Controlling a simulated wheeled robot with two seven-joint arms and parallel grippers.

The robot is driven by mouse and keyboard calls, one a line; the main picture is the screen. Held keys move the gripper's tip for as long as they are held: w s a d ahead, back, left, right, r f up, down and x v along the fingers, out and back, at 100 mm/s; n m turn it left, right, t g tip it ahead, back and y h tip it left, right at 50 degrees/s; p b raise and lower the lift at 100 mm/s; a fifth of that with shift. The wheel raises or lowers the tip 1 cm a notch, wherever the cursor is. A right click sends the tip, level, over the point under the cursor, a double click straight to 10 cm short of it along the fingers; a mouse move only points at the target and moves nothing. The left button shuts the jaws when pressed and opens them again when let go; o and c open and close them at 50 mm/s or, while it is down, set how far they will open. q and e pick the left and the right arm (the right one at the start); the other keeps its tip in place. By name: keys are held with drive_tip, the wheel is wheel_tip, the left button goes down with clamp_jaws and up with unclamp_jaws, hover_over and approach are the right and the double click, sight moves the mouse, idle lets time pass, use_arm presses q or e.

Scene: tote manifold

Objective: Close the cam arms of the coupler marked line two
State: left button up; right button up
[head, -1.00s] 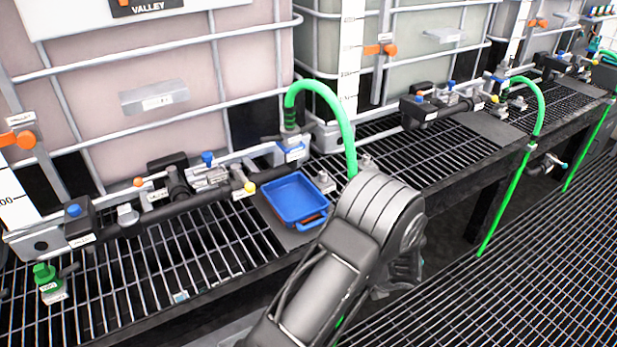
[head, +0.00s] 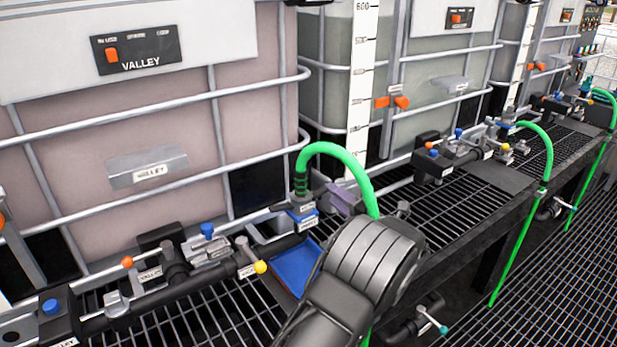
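A hose coupler (head: 303,214) with a blue band and small labels stands at the end of the nearest manifold, beside the Valley tote. A green hose (head: 345,158) rises from its top and arches down to the right. The labels are too small to read, so I cannot tell which coupler is line two. Its cam arms are not clear. Another coupler with a green hose (head: 540,135) shows farther back right. My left arm (head: 365,265) comes up from the bottom centre, just right of and in front of the near coupler; its fingertips are hidden. My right gripper is not in view.
A blue tray (head: 292,268) lies on the grating below the coupler, partly hidden by my arm. The near manifold pipe (head: 140,300) carries blue, orange and yellow knobs. The Valley tote (head: 120,150) stands behind. A teal-handled valve (head: 430,318) is at the lower right.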

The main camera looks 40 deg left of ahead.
sight(323, 187)
use_arm(q)
drive_tip(key=shift+d, duration=0.1)
drive_tip(key=shift+p+x, duration=0.65)
drive_tip(key=shift+x, duration=3.3)
drive_tip(key=shift+c, duration=0.3)
clamp_jaws()
